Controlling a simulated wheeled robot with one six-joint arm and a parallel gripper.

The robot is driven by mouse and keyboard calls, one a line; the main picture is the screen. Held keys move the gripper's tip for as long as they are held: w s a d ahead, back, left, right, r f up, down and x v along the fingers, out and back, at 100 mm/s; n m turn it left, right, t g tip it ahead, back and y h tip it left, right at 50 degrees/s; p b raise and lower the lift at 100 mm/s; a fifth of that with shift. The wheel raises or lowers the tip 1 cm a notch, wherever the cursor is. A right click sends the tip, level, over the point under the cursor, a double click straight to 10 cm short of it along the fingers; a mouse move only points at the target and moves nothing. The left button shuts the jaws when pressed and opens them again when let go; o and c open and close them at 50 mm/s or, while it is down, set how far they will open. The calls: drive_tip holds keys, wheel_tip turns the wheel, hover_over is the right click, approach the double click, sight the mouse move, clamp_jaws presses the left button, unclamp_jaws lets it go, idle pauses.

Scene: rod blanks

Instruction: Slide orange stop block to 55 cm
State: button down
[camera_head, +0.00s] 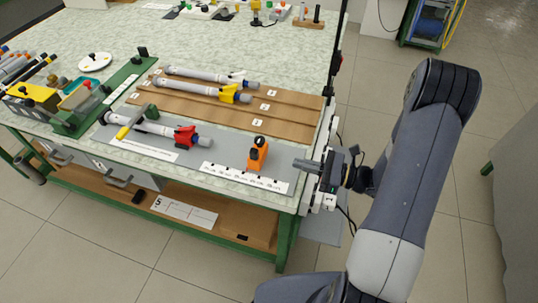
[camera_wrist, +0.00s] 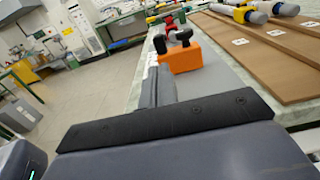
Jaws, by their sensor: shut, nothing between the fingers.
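The orange stop block (camera_head: 257,157) has a black knob on top and sits upright on the grey strip, behind the white printed scale (camera_head: 245,177). Its position against the scale is too small to read. My gripper (camera_head: 296,163) is to the right of the block, near the table's right edge, with its fingers shut, empty and pointing left toward the block. A small gap shows between them. In the wrist view the orange block (camera_wrist: 180,58) stands just beyond my grey fingers (camera_wrist: 165,80), which hide its lower left part.
A rod with a red clamp (camera_head: 185,137) lies to the left of the block on the same grey strip. Brown boards (camera_head: 200,108) behind it carry more rods, one with a yellow clamp (camera_head: 229,94). The strip between block and red clamp is clear.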

sight(258, 153)
drive_tip(key=p+x, duration=0.1)
drive_tip(key=x, duration=0.8)
drive_tip(key=shift+a, duration=0.25)
drive_tip(key=shift+w+a+f, duration=0.1)
drive_tip(key=shift+w, duration=0.05)
drive_tip(key=shift+b+x, duration=0.35)
drive_tip(key=shift+x, duration=0.45)
